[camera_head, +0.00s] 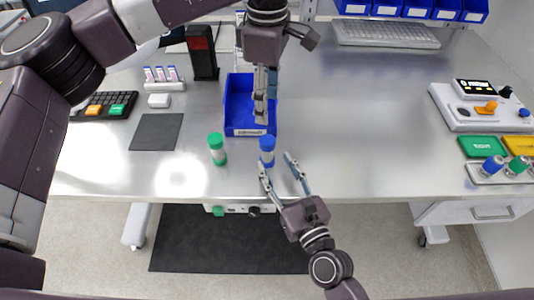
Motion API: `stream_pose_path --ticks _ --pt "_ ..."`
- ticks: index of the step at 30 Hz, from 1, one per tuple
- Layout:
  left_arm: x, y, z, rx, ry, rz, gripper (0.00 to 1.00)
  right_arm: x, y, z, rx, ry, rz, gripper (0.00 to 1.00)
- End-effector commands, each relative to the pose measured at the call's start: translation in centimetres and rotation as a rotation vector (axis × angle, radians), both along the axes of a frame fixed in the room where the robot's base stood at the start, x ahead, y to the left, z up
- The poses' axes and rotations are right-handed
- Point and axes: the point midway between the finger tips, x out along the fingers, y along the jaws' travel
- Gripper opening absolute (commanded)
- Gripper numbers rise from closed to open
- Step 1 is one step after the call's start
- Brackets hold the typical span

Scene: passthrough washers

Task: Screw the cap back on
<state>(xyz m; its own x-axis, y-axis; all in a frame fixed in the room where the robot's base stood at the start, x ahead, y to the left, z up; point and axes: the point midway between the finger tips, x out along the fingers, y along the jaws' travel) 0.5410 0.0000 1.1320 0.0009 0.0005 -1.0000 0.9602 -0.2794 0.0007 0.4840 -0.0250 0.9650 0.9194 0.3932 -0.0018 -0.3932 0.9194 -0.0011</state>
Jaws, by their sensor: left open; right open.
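A dark square mat (156,132), a rack of small vials (163,80) and a dark upright device (202,55) are at the left. A control box (475,103) and a holder with blue- and green-capped bottles (503,172) are at the right. The middle right tabletop is clear.

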Motion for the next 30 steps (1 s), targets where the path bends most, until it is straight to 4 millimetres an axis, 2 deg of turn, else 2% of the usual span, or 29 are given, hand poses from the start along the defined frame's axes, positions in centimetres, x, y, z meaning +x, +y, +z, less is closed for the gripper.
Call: stream_pose_path --ticks 3,10,30 --pt "0.0 0.0 0.0 0.0 0.0 0.0 0.5 -2.4 -1.0 -0.1 -0.002 0.003 0.003 0.43" --pt "0.0 0.0 0.0 0.0 0.0 0.0 0.5 -5.0 -2.1 0.0 0.0 0.001 0.002 0.43" --pt "0.0 0.0 0.0 0.0 0.0 0.0 0.5 -5.4 -2.3 0.0 0.001 0.0 0.0 0.43"
